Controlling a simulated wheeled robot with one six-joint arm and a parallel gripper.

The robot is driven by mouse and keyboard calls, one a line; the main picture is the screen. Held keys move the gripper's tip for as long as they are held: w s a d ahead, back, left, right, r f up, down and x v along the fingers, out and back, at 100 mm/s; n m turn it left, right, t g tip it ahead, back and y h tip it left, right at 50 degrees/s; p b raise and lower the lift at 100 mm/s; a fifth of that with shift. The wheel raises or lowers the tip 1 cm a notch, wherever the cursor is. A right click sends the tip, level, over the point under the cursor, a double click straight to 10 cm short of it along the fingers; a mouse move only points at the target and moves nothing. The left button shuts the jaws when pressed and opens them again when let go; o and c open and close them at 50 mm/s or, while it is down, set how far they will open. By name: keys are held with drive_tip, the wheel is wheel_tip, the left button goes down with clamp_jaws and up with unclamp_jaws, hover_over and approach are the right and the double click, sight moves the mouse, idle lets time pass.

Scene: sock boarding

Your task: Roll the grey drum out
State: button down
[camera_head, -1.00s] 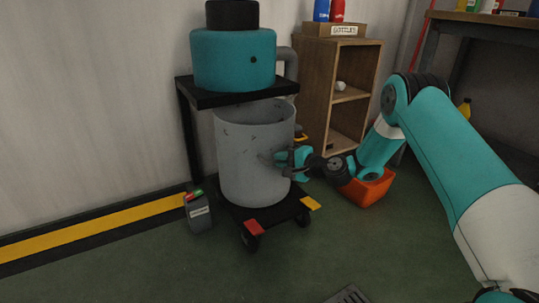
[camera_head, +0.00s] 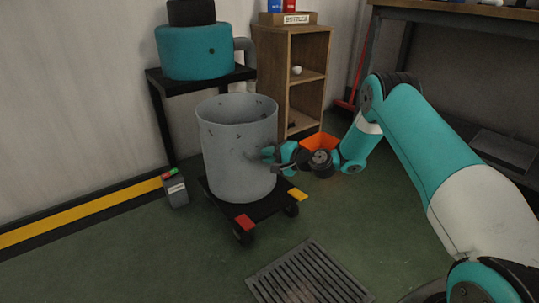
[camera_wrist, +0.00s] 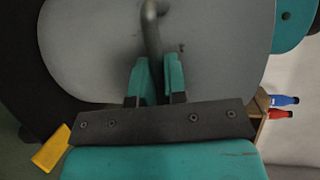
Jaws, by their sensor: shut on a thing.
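The grey drum (camera_head: 238,160) is an open-topped cylinder with dark flecks, standing upright on a low black wheeled dolly (camera_head: 247,207). The dolly has a red pad and a yellow pad at its front corners. My gripper (camera_head: 272,155) is at the drum's right side. In the wrist view my gripper (camera_wrist: 156,78) is shut on the drum's grey bar handle (camera_wrist: 152,32). The drum (camera_wrist: 95,50) fills the upper part of that view. The drum's bottom inside is hidden.
A black stand (camera_head: 160,117) with a teal cylindrical machine head (camera_head: 188,52) is behind the drum. A small grey box with red and green buttons (camera_head: 177,192) is at left. A wooden shelf (camera_head: 300,70) and orange bin (camera_head: 318,142) are behind right. A floor grate (camera_head: 305,275) lies in front on open green floor.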

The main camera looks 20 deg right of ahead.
drive_tip(key=c, duration=1.2)
unclamp_jaws()
drive_tip(key=shift+a, duration=0.1)
drive_tip(key=shift+p+v, duration=3.65)
drive_tip(key=shift+v, duration=5.05)
